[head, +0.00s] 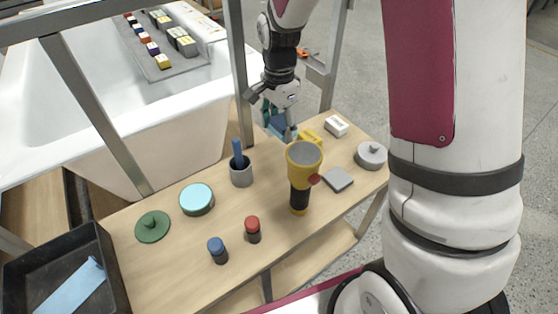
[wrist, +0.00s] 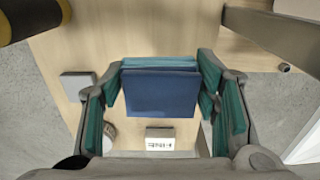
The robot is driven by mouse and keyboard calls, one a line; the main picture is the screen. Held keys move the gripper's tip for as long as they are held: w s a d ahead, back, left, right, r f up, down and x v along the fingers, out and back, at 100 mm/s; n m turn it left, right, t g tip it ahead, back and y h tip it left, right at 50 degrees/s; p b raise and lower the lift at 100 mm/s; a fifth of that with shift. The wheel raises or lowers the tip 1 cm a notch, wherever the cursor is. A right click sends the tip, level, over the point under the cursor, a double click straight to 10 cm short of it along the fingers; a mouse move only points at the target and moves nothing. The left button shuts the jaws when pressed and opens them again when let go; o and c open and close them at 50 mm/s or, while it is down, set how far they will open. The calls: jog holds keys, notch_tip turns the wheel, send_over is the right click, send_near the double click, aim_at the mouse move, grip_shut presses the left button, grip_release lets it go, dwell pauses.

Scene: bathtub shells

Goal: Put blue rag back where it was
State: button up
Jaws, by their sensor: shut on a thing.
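My gripper (head: 278,116) is at the far side of the wooden bench, in the upper middle of the head view. It is shut on the blue rag (wrist: 160,95), a flat dark blue piece with a teal strip along its upper edge in the wrist view. The rag shows only partly in the head view (head: 277,124), between the fingers. It is over or near the bench top; I cannot tell whether it touches.
A grey cup (head: 241,176) stands left. Metal frame posts (head: 240,75) rise beside the bathtub (head: 165,135).

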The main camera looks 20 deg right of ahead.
aim_at(279, 160)
jog(key=shift+f+b, duration=0.85)
jog(key=shift+f, duration=3.95)
jog(key=shift+f, duration=0.1)
jog(key=shift+f+b, duration=0.3)
jog(key=shift+f, duration=0.1)
jog(key=o, duration=1.2)
jog(key=shift+r, duration=0.1)
